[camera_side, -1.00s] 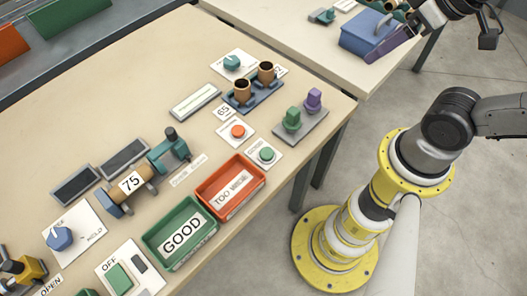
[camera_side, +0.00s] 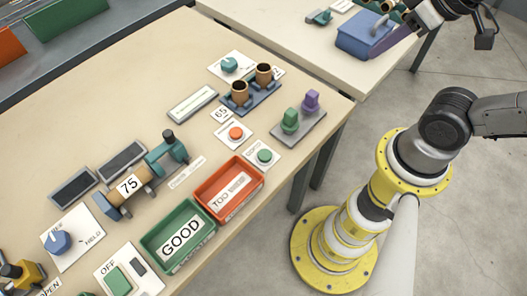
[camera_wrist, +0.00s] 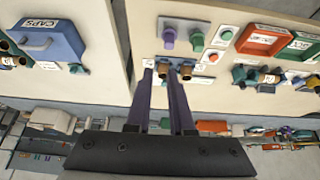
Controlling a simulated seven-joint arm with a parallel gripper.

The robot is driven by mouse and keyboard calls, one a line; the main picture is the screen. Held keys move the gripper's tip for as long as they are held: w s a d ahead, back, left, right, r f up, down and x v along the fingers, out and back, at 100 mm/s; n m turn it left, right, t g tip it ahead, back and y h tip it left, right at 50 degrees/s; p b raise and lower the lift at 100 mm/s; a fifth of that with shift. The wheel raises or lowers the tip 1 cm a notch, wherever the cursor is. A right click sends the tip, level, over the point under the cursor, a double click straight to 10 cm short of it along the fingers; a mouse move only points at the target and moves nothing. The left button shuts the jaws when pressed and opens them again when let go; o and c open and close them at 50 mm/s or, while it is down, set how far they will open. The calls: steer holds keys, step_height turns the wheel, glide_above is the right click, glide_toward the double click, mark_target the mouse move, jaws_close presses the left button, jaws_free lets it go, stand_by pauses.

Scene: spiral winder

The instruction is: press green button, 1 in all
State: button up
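The green button (camera_side: 264,155) is a small round button on a white plate, just behind the orange tray's right end in the side view. It also shows small in the wrist view (camera_wrist: 227,35), up and right of my fingertips. My gripper (camera_wrist: 167,68) has two long purple fingers with a gap between them, and nothing is held. In the side view only part of it shows at the top right, by the blue box, well away from the button. Nothing covers the button.
An orange-red button (camera_side: 236,133) sits beside the green one. An orange tray (camera_side: 208,205) and a green GOOD tray (camera_side: 152,235) stand near the front edge. Green and purple knobs share a grey plate (camera_side: 312,127). A blue box (camera_side: 352,38) stands on the far table.

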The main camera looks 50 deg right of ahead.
jaws_close()
stand_by(1.2)
